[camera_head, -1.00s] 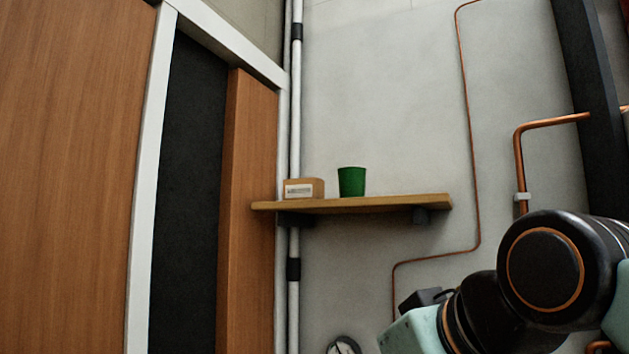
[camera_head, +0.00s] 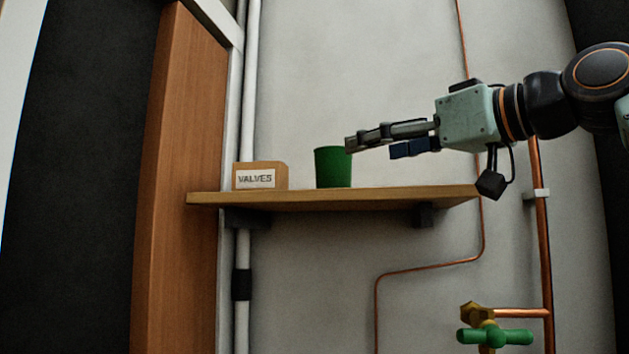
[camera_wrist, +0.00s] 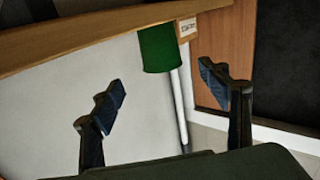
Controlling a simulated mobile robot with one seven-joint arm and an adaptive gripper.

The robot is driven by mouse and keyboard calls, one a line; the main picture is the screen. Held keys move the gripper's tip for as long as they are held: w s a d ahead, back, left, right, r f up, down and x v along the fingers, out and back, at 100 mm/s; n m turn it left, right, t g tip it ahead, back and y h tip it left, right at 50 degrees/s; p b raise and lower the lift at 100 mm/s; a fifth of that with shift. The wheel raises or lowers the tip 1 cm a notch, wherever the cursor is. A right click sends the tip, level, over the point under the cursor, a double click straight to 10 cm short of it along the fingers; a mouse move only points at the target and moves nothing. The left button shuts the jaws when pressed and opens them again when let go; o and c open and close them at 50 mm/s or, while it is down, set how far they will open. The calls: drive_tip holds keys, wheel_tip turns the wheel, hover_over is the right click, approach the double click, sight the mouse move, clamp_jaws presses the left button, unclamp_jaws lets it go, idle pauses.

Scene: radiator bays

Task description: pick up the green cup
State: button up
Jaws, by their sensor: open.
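The green cup (camera_head: 333,168) stands upright on a wooden wall shelf (camera_head: 390,196) in the head view, right of a small cardboard box. My gripper (camera_head: 368,146) is level with the cup's upper part, just to its right, and points left. In the head view one fingertip overlaps the cup's rim; I cannot tell whether it touches. In the wrist view the cup (camera_wrist: 159,48) shows ahead, beyond the fingertips and between their directions. My gripper (camera_wrist: 162,86) is open with nothing between its fingers.
The cardboard box (camera_head: 260,175) labelled VALVES sits left of the cup. A white vertical pipe (camera_head: 248,100) and a wooden panel (camera_head: 178,170) stand at the left. Copper pipes (camera_head: 540,240) and a green-handled valve (camera_head: 494,337) are at the lower right. The shelf's right part is clear.

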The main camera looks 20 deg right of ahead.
sight(333, 157)
drive_tip(key=p+x, duration=0.1)
drive_tip(key=x, duration=0.5)
drive_tip(key=shift+w+a+r+p, duration=0.1)
drive_tip(key=shift+r+p, duration=0.05)
drive_tip(key=shift+p, duration=0.15)
drive_tip(key=p+x, duration=0.1)
drive_tip(key=x, duration=0.3)
drive_tip(key=shift+w+a, duration=0.1)
drive_tip(key=shift+w, duration=0.15)
drive_tip(key=c, duration=1.1)
wheel_tip(333, 157, up, 10)
